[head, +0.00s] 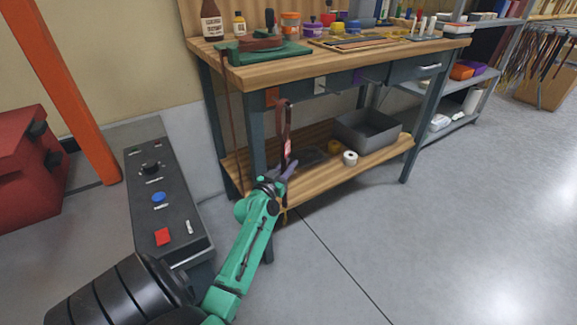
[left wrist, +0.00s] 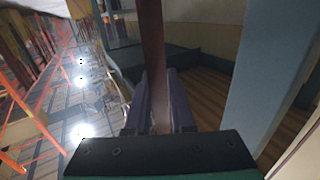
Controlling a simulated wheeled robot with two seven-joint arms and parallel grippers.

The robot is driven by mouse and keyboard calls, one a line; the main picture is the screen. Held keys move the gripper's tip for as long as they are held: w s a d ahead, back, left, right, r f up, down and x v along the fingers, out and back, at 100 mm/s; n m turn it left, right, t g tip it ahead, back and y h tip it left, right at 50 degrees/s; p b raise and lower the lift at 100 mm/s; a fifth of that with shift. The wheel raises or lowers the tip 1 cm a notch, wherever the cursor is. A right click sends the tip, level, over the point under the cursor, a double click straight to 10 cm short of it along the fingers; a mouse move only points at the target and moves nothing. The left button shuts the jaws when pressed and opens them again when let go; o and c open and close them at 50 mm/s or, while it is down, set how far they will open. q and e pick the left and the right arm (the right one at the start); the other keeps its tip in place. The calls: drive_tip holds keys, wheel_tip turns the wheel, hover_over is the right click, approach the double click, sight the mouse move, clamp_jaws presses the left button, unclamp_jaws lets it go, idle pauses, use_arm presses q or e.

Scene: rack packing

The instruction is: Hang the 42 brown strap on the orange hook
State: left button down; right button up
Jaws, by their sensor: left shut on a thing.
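The brown strap (head: 284,125) stands upright above my left gripper (head: 283,171), with its looped top end just below the bench's front edge. A pinkish tag (head: 288,147) shows on it; its number is too small to read. The orange hook (head: 271,97) is on the bench front, just left of the strap's top; I cannot tell whether they touch. My left gripper is shut on the strap. In the left wrist view the strap (left wrist: 153,50) runs up from between the fingers of the gripper (left wrist: 160,100). My right gripper is not in view.
A white hook (head: 320,85) and a purple hook (head: 359,75) sit further right on the bench front. The bench's leg (head: 257,148) is close to the strap. A grey bin (head: 367,131) and a white roll (head: 350,158) stand on the lower shelf. A control box (head: 160,185) stands left.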

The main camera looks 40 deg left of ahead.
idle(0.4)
use_arm(q)
drive_tip(key=c, duration=0.7)
unclamp_jaws()
drive_tip(key=p+v, duration=0.1)
drive_tip(key=v, duration=0.6)
drive_tip(key=shift+s, duration=0.3)
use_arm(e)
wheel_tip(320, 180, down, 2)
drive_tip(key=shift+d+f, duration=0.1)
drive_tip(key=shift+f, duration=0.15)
